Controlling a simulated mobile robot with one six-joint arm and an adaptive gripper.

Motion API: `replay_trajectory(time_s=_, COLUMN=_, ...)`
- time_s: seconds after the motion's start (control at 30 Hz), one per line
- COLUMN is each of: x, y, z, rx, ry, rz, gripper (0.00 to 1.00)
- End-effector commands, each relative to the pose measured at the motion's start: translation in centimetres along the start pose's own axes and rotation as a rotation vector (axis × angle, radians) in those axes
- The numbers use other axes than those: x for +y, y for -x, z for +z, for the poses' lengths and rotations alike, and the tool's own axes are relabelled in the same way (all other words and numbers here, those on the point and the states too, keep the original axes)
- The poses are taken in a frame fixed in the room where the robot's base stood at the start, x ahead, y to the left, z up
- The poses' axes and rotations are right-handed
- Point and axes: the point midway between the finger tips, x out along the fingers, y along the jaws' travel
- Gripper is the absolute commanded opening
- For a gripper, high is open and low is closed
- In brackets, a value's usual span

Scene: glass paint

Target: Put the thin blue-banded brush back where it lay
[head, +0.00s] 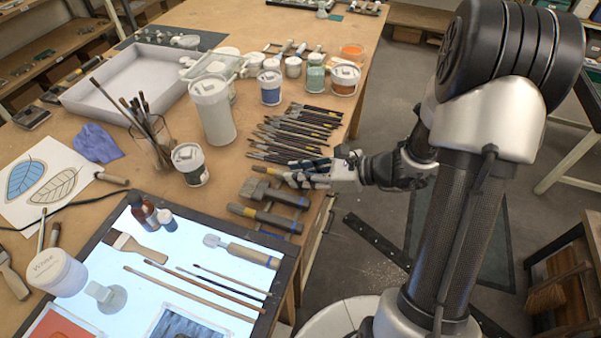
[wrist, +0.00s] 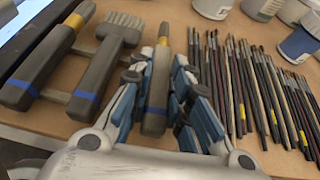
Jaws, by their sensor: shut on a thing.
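The thin blue-banded brush (wrist: 157,90) has a dark grey handle, a blue band and a gold ferrule. It sits between the fingers of my gripper (wrist: 160,95) in the wrist view, its head pointing away from me. In the head view my gripper (head: 310,172) is at the table's right edge, with the brush's front end (head: 268,170) showing left of the fingers. My gripper is shut on the brush, low over the tabletop. I cannot tell whether the brush touches the table.
Two wider blue-banded brushes (wrist: 105,65) (wrist: 45,62) lie left of my gripper in the wrist view. A row of thin dark brushes (wrist: 255,90) lies close on the right. Paint jars (head: 345,78) stand beyond. A lit panel (head: 180,265) is at the front.

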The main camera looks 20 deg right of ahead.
Motion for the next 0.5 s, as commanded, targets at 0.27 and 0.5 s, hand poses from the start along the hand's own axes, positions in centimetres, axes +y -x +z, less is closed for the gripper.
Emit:
replay_trajectory(time_s=0.27, x=-0.01, y=-0.08, z=-0.17, rx=0.000, ry=0.000, rz=0.000, gripper=0.23)
replay_trajectory(time_s=0.5, x=-0.01, y=-0.08, z=-0.17, rx=0.000, ry=0.000, rz=0.000, gripper=0.39)
